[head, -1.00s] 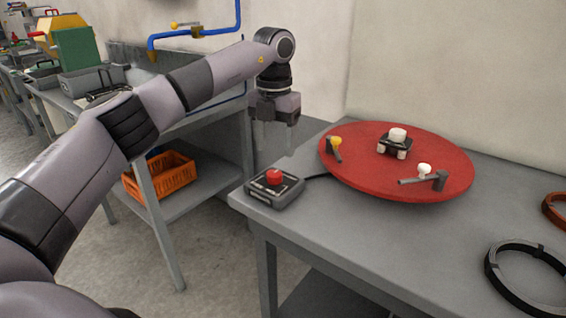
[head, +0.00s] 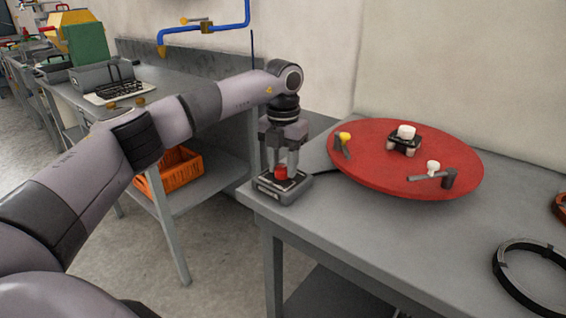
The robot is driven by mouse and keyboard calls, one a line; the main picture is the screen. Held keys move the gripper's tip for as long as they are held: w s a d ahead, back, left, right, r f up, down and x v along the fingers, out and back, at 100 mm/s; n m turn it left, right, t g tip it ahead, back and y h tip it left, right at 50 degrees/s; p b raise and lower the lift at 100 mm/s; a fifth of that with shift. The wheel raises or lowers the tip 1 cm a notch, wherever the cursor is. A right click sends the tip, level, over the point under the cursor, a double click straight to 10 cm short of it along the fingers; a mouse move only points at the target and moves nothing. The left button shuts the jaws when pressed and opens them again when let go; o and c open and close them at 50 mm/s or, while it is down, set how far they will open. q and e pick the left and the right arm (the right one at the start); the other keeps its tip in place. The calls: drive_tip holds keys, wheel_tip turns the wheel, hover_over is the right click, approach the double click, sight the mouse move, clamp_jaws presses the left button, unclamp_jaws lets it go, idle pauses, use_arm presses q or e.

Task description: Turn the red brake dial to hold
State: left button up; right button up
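The red brake dial (head: 281,173) sits on top of a small dark grey box (head: 283,193) at the near left corner of the grey table. My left gripper (head: 282,172) points straight down over the box. Its two fingers stand apart, one on each side of the dial. I cannot tell whether the fingers touch the dial. My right gripper is not in view.
A large red turntable (head: 400,180) with a white-topped centre hub (head: 405,138) and small posts stands right of the box. A dark ring (head: 530,275) lies at the right. An orange crate (head: 180,170) sits on a shelf at the left.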

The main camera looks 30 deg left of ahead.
use_arm(q)
drive_tip(key=shift+r, duration=0.1)
drive_tip(key=shift+r+m+p, duration=0.1)
drive_tip(key=shift+m+p, duration=0.7)
drive_tip(key=shift+p, duration=0.05)
drive_tip(key=shift+m+p, duration=0.6)
drive_tip(key=shift+m, duration=0.2)
drive_tip(key=shift+m+p, duration=0.55)
drive_tip(key=shift+m, duration=0.35)
drive_tip(key=m+p, duration=0.1)
drive_tip(key=m, duration=0.1)
drive_tip(key=shift+m, duration=0.4)
drive_tip(key=m+p, duration=0.1)
drive_tip(key=m, duration=0.2)
drive_tip(key=shift+d+m, duration=0.1)
drive_tip(key=shift+m, duration=0.2)
drive_tip(key=m, duration=0.3)
drive_tip(key=shift+p, duration=0.3)
drive_tip(key=shift+m, duration=1.7)
drive_tip(key=shift+d, duration=0.1)
